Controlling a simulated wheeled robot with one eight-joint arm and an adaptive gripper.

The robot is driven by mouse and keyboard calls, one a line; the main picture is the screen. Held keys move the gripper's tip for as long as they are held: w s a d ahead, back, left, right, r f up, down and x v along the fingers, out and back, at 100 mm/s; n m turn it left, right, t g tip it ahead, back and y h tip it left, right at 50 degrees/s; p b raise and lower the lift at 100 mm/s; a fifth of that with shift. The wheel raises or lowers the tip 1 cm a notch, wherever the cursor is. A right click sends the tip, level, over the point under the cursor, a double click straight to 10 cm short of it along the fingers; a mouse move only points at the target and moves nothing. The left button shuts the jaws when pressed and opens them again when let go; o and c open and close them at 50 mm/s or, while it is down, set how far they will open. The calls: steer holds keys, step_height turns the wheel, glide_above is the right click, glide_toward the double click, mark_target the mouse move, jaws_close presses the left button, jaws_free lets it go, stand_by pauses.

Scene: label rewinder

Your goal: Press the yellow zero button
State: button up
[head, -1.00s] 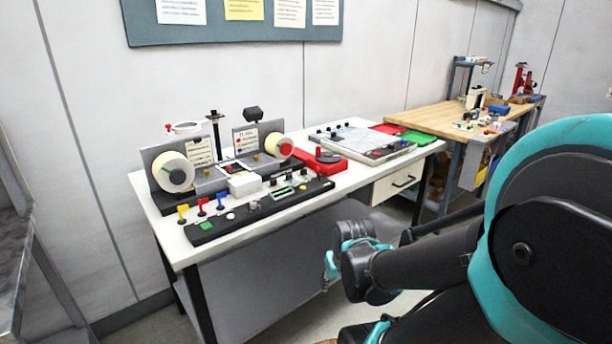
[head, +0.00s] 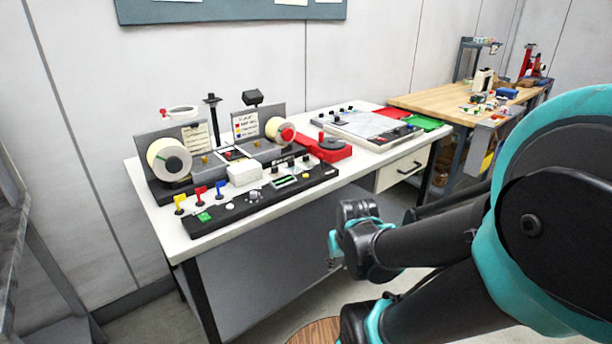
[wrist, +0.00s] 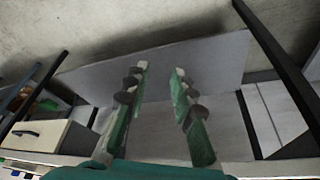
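A black control panel (head: 262,200) lies along the front of the label rewinder on the white bench. At its left end are yellow (head: 179,202), red (head: 200,194) and blue (head: 220,188) upright controls and a green button (head: 204,217). A small green display (head: 286,182) and several knobs sit further right.
Two label rolls (head: 168,159) and a red device (head: 330,147) stand behind the panel. The white bench top (head: 352,172) has a front edge between my arm and the panel. A wooden table (head: 432,103) stands at the back right. The floor before the bench is clear.

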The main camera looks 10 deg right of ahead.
jaws_close()
stand_by(1.1)
